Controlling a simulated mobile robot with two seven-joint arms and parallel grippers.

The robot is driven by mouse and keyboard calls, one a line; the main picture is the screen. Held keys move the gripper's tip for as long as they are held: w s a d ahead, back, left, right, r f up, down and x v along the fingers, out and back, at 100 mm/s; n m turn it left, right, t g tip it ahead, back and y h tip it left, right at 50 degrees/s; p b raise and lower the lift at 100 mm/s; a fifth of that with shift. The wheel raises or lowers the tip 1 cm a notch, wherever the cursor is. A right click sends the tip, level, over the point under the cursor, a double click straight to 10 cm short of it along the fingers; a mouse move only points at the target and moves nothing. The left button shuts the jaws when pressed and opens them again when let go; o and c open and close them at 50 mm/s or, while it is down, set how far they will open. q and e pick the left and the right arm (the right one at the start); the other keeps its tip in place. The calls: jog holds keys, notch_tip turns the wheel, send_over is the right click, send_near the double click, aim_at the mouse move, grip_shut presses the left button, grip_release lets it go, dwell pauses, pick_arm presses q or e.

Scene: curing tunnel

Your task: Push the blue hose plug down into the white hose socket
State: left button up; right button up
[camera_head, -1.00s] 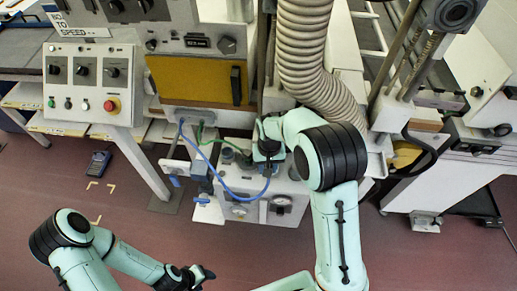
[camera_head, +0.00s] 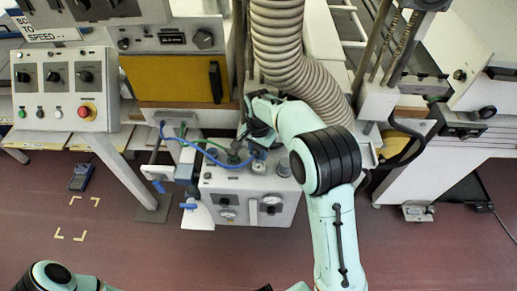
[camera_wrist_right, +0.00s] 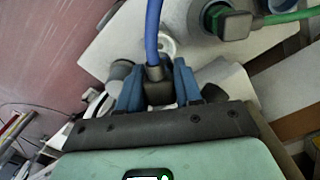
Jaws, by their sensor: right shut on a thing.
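My right gripper (camera_head: 260,149) points down over the top of the white floor unit. In the right wrist view its two blue fingers (camera_wrist_right: 158,88) are shut on the dark body of the blue hose plug (camera_wrist_right: 157,92). The blue hose (camera_wrist_right: 153,30) rises from the plug, and in the head view it loops left (camera_head: 212,160) to the machine front. A pale round ring (camera_wrist_right: 168,46), probably the white hose socket, shows partly behind the hose. The plug's lower end is hidden, so I cannot tell whether it is in the socket. My left gripper is out of view.
A green hose's plug (camera_wrist_right: 232,24) sits on a grey fitting beside the blue plug. The white unit (camera_head: 240,211) has gauges on its front. A ribbed duct (camera_head: 283,45) hangs behind my right arm. A control box (camera_head: 62,90) stands left.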

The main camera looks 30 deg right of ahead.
aim_at(258, 159)
notch_tip(258, 159, down, 3)
jog(key=shift+r+b, duration=0.2)
jog(key=shift+b, duration=0.45)
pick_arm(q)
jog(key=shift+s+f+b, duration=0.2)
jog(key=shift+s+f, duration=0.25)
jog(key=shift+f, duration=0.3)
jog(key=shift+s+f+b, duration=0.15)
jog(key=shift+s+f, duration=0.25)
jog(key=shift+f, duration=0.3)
pick_arm(e)
jog(key=shift+f, duration=0.95)
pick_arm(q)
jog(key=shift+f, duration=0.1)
pick_arm(e)
jog(key=shift+f, duration=0.3)
jog(key=o, duration=1.1)
jog(key=shift+o, duration=0.2)
jog(key=shift+r, duration=0.1)
notch_tip(258, 159, up, 13)
jog(key=shift+r+p, duration=0.1)
jog(key=shift+p, duration=0.7)
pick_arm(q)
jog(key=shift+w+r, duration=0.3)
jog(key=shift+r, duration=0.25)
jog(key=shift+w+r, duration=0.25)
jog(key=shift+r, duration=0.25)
